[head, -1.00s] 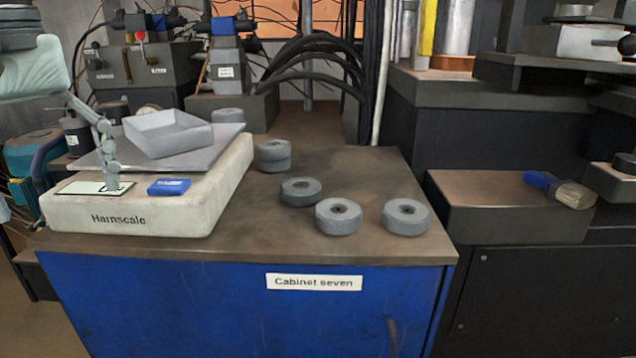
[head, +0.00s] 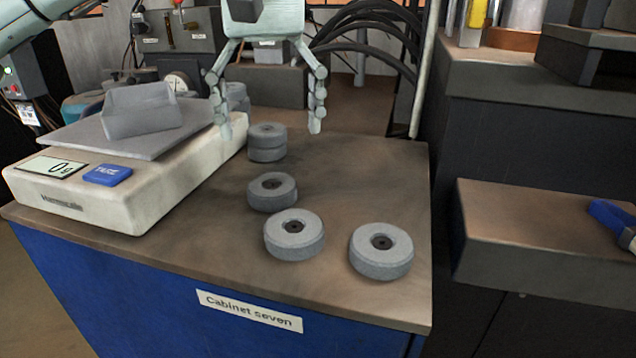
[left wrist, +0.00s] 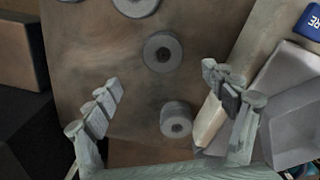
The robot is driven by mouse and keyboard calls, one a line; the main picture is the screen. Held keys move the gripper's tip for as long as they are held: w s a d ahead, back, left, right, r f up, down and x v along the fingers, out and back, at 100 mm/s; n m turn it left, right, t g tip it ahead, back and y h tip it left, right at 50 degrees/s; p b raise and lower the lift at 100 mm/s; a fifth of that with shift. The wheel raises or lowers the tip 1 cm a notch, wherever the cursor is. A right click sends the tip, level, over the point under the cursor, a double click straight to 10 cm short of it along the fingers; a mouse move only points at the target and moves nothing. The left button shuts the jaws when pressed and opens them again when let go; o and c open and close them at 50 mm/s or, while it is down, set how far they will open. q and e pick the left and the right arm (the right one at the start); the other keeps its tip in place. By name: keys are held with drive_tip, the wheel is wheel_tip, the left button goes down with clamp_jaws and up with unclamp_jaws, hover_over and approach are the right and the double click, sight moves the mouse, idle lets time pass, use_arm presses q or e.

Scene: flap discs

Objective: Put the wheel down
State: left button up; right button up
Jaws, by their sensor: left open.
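Grey flap-disc wheels sit on the cabinet top. Two are stacked (head: 267,154) at the back, also seen in the left wrist view (left wrist: 176,121). A single wheel (head: 272,192) lies in front of the stack, also in the left wrist view (left wrist: 163,52). Two more wheels lie flat nearer the front, one in the middle (head: 294,235) and one at the right (head: 381,252). My left gripper (head: 269,126) is open and empty, its fingers spread above and around the stack's place in the picture; the wrist view (left wrist: 160,85) shows nothing between the fingertips. My right gripper is not seen.
A scale (head: 95,195) reading 0 g stands at the left, with a grey tray (head: 140,112) on its plate. More grey discs are partly hidden behind my left finger. A dark ledge (head: 540,215) stands at right.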

sight(272, 185)
use_arm(q)
drive_tip(key=shift+f, duration=0.25)
drive_tip(key=f, duration=0.6)
drive_tip(key=shift+s+a+f, duration=0.15)
drive_tip(key=shift+s+a, duration=0.15)
drive_tip(key=shift+f, duration=0.5)
drive_tip(key=c, duration=1.4)
